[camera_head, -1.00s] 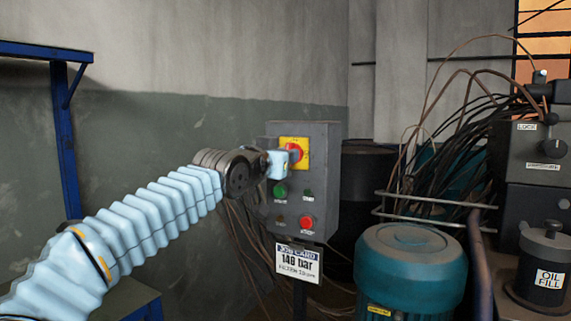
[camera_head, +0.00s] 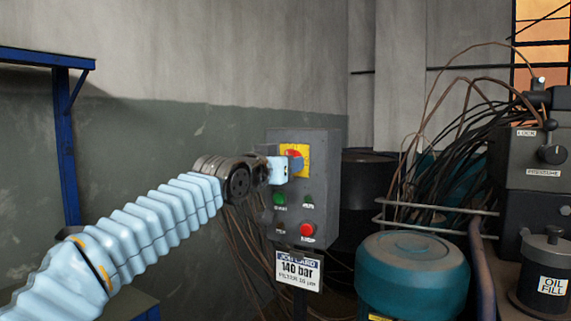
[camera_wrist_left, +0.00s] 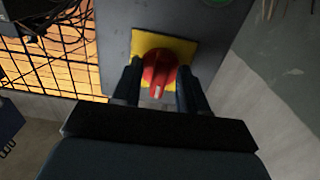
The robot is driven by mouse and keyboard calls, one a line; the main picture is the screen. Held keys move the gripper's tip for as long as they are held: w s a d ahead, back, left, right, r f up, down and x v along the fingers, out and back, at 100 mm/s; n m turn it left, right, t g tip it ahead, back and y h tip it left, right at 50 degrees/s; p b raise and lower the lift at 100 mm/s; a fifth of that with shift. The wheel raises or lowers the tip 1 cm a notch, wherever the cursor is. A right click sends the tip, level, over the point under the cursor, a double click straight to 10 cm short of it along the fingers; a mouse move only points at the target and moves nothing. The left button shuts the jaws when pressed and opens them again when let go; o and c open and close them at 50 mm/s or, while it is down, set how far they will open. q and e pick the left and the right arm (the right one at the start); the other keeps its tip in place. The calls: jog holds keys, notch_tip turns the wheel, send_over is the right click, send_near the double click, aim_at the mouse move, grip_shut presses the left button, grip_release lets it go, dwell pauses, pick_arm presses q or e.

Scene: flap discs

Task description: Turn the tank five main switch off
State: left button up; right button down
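The main switch is a red rotary knob on a yellow plate (camera_head: 303,160), at the top of a grey control box (camera_head: 320,215). My left gripper (camera_head: 288,166) is at the switch and hides part of it in the head view. In the left wrist view, the red knob (camera_wrist_left: 160,68) sits between the two dark fingers (camera_wrist_left: 158,88). The fingers are apart, one on each side of the knob; firm contact cannot be made out. A white mark on the knob points toward the gripper's palm. No tank number is legible. My right gripper is not in view.
Below the switch are a green button (camera_head: 279,198) and a red button (camera_head: 307,230). A job card reading 140 bar (camera_head: 298,270) hangs under the box. A teal motor (camera_head: 410,280), a rail and cables stand to the right. A blue frame (camera_head: 66,150) stands left.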

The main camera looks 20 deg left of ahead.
pick_arm(q)
jog(key=shift+s, duration=0.1)
jog(key=s+a+b, duration=0.1)
jog(key=s+b, duration=0.1)
jog(key=s, duration=1.1)
jog(key=shift+s, duration=0.3)
